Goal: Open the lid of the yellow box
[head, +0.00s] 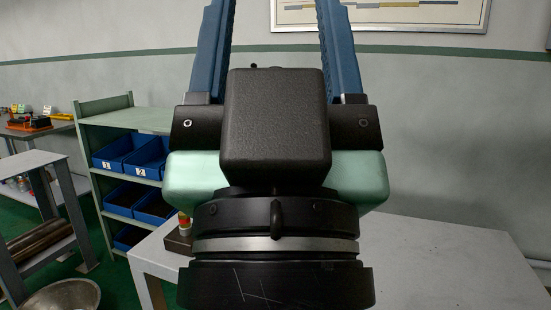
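My gripper (277,30) fills the middle of the head view, pointing up and away. Its two blue fingers stand wide apart, with nothing seen between them; their tips run up to the top edge of the picture. No yellow box with a lid can be made out. The gripper body hides much of the table (440,265) in front. A small brown box (178,242) is partly visible on the table, left of my wrist, with a small red and yellow item at it, mostly hidden.
A green shelf (98,185) with blue bins (111,153) stands at the left. A grey rack (30,160) and a metal bowl (62,296) are farther left. A back bench (38,133) holds small orange and yellow items. The table's right part looks clear, before a wall.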

